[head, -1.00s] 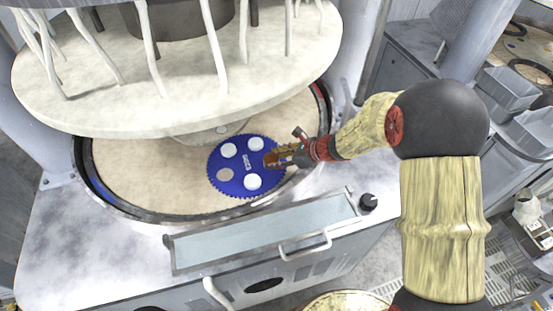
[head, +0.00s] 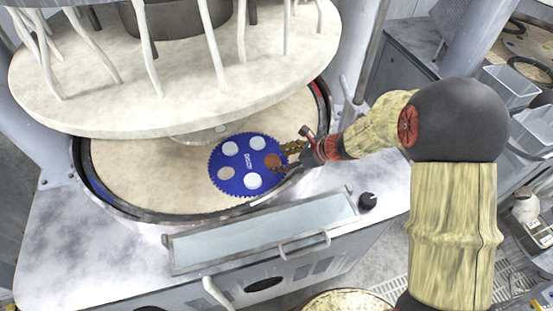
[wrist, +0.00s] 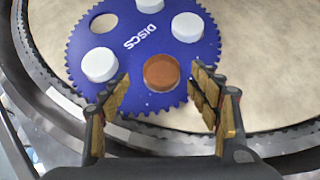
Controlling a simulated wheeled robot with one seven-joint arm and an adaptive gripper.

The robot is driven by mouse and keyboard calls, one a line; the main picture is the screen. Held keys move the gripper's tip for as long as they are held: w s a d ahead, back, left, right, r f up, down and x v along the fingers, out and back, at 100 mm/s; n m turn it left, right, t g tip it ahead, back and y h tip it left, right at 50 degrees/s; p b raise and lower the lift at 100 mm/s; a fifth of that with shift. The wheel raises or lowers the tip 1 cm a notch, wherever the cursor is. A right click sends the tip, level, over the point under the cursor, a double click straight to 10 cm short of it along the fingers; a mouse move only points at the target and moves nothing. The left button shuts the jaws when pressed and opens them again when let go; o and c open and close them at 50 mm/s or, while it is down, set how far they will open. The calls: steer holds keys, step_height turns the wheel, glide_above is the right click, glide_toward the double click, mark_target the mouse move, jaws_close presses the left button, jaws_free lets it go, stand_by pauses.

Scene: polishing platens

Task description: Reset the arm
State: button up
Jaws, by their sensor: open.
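My gripper (head: 290,157) is open and empty at the right edge of the blue toothed disc carrier (head: 240,182). In the wrist view my gripper (wrist: 163,105) has its fingers spread to either side of a copper-coloured disc (wrist: 161,72), not touching it. The copper disc also shows in the head view (head: 272,161), sitting in a hole of the carrier. Several white discs sit in other holes, one of them at the lower left in the wrist view (wrist: 100,65). One hole (wrist: 103,23) shows the tan pad below.
The carrier lies on a tan round platen (head: 150,175) inside a raised dark rim. A large pale upper plate (head: 180,90) with several hoses hangs above the platen. A handled panel (head: 265,232) and black knob (head: 368,202) are at the front. Grey bins (head: 510,87) stand at the right.

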steer(key=v, duration=0.9)
steer(key=shift+r, duration=0.2)
steer(key=s+d+r+n+h+b, duration=0.1)
steer(key=s+d+n+h+b, duration=0.1)
steer(key=s+n, duration=0.6)
steer(key=s+d+r+n+h+b, duration=0.2)
steer(key=s+d+n+h+b, duration=0.1)
steer(key=s+n+b, duration=0.3)
steer(key=s+d+r+n+t+h+b, duration=0.1)
steer(key=s+d+r+n+h+b, duration=0.1)
steer(key=s+n, duration=0.7)
steer(key=s+d+h+b, duration=0.1)
steer(key=s+d, duration=0.1)
steer(key=shift+s+d+r+n+b, duration=0.2)
steer(key=shift+s+d+n+b, duration=0.15)
steer(key=shift+d+n+b, duration=0.05)
